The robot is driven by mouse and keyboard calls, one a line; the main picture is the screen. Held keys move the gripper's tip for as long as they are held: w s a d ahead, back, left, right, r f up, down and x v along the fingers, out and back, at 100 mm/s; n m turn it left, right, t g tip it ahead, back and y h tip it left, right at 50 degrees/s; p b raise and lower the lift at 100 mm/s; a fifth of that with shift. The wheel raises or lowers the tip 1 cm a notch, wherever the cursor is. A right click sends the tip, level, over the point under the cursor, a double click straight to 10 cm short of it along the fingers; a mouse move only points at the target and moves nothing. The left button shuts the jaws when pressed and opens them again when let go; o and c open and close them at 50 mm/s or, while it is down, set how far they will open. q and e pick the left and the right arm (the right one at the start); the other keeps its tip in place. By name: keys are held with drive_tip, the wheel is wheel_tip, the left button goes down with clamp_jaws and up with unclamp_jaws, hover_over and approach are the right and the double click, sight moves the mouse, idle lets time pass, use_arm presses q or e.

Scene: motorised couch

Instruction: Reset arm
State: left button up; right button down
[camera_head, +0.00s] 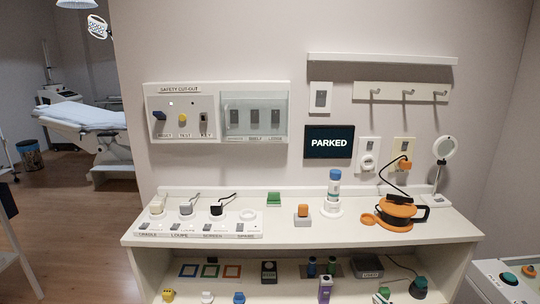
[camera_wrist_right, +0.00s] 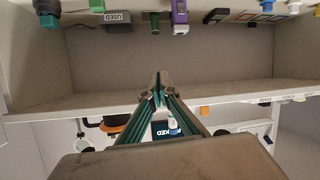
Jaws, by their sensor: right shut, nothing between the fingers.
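My right gripper (camera_wrist_right: 160,84) shows in the right wrist view, its two fingers together with nothing between them. That view is upside down and shows the shelf unit beyond the fingertips, the gripper apart from the objects there. I cannot make out either gripper in the head view. A clear cover (camera_head: 254,117) sits over several switches at right. A dark screen (camera_head: 329,142) reads PARKED.
The white counter (camera_head: 350,236) carries a switch strip (camera_head: 200,229), an orange-topped block (camera_head: 303,212), a blue-capped bottle (camera_head: 334,183) and an orange-black pot (camera_head: 397,214). The lower shelf holds small items, including a purple bottle (camera_head: 325,289). A button console (camera_head: 510,279) stands at right.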

drive_tip(key=s+a+f+g, duration=0.1)
drive_tip(key=s+a+f, duration=0.3)
drive_tip(key=s, duration=0.5)
drive_tip(key=s+a+f+g, duration=0.1)
drive_tip(key=s+a+f, duration=0.3)
drive_tip(key=s, duration=0.5)
drive_tip(key=s+a+f+n, duration=0.1)
drive_tip(key=s+a+f, duration=0.2)
drive_tip(key=s, duration=0.6)
wheel_tip(320, 180, down, 2)
drive_tip(key=shift+s+a+g+y, duration=0.3)
drive_tip(key=shift+a+g+y, duration=0.1)
